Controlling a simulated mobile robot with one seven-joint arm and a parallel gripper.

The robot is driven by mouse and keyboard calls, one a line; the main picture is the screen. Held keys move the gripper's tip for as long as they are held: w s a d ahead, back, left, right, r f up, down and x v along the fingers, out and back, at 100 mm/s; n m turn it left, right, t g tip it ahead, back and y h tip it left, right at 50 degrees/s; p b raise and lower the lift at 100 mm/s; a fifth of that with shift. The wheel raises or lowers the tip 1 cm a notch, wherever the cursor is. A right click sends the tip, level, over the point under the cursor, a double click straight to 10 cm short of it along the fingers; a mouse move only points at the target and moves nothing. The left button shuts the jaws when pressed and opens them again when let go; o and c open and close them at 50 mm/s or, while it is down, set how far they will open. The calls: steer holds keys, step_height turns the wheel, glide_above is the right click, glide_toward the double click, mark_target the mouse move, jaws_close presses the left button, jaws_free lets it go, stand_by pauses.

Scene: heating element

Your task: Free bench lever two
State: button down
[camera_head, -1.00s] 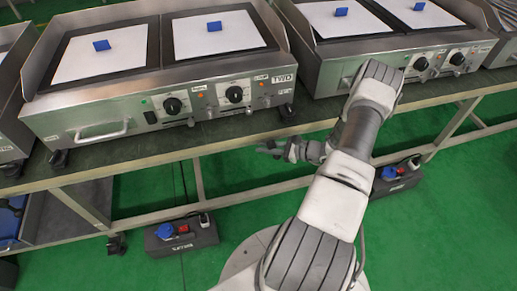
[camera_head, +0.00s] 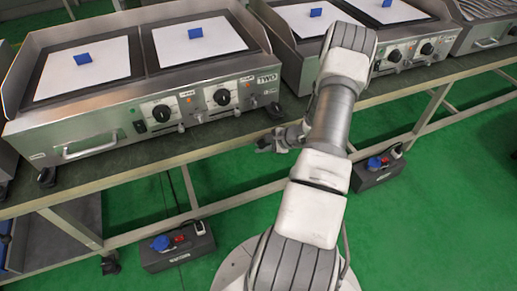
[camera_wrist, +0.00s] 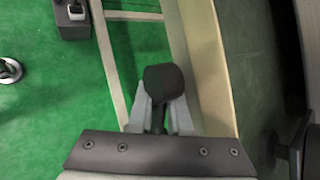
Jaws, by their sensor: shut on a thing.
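My gripper (camera_wrist: 161,104) is shut on a black lever (camera_wrist: 164,80), seen as a rounded knob on a thin stem between the two grey fingers in the wrist view. In the head view my gripper (camera_head: 267,144) is at the bench's front edge, below the right front corner of the griddle marked TWO (camera_head: 95,118). The lever's far end and its mounting are hidden by my gripper. In the head view the lever is too small to tell from the fingers.
The bench (camera_head: 110,182) has a pale front edge, close beside the lever in the wrist view (camera_wrist: 212,70). Another griddle (camera_head: 400,68) stands to the right. Black power boxes (camera_head: 177,245) (camera_head: 378,172) sit on the green floor, which has free room at right.

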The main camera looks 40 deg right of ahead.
steer(key=shift+s+d, duration=0.1)
steer(key=shift+d, duration=0.05)
stand_by(0.4)
steer(key=c, duration=0.8)
jaws_free()
steer(key=shift+c, duration=0.2)
